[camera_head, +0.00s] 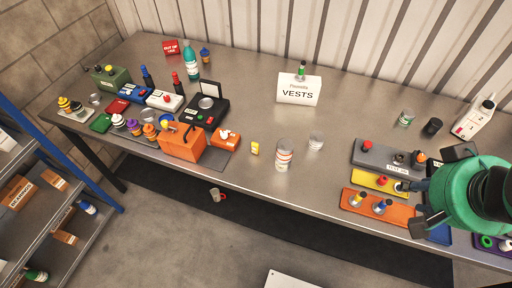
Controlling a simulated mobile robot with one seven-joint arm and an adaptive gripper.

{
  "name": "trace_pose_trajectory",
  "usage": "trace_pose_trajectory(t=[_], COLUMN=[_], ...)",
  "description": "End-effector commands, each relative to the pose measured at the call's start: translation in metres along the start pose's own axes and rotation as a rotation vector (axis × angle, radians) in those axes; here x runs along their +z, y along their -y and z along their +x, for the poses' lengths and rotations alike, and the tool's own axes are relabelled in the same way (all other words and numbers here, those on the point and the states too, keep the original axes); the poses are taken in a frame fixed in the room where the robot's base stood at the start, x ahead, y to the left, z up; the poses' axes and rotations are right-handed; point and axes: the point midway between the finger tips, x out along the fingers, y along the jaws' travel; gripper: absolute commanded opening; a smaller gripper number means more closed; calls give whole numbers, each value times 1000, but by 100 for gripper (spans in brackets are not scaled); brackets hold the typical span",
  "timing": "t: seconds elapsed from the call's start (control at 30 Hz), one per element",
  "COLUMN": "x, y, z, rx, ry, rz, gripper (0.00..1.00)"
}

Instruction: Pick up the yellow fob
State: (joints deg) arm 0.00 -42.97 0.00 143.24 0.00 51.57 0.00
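A small yellow item (255,147), which looks like the yellow fob, stands on the steel table near its front edge, left of a striped cup. Its fine detail is too small to make out. My gripper (432,188) is at the right, over the right ends of the grey, yellow and orange trays, well apart from the yellow item. Its dark fingers are spread apart, and I see nothing held between them. My green wrist hides part of the table there.
The striped cup (284,155) and a clear cup (316,141) stand right of the yellow item. An orange box (182,142) is to its left. A grey tray (372,154), yellow tray (366,181) and orange tray (392,211) lie near my gripper. The table's middle is mostly clear.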

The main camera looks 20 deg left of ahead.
Motion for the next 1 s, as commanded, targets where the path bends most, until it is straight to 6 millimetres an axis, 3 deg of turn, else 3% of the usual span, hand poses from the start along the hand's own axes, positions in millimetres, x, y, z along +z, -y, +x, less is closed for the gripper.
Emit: trace_pose_trajectory(t=[0.3,0.4,0.77,1.0], x=[0,0,-2,-19], y=[0,0,1,10], z=[0,0,0,2], rx=[0,0,-2,-20], ry=[0,0,3,37], rz=[0,0,1,9], gripper=[37,48,48,48])
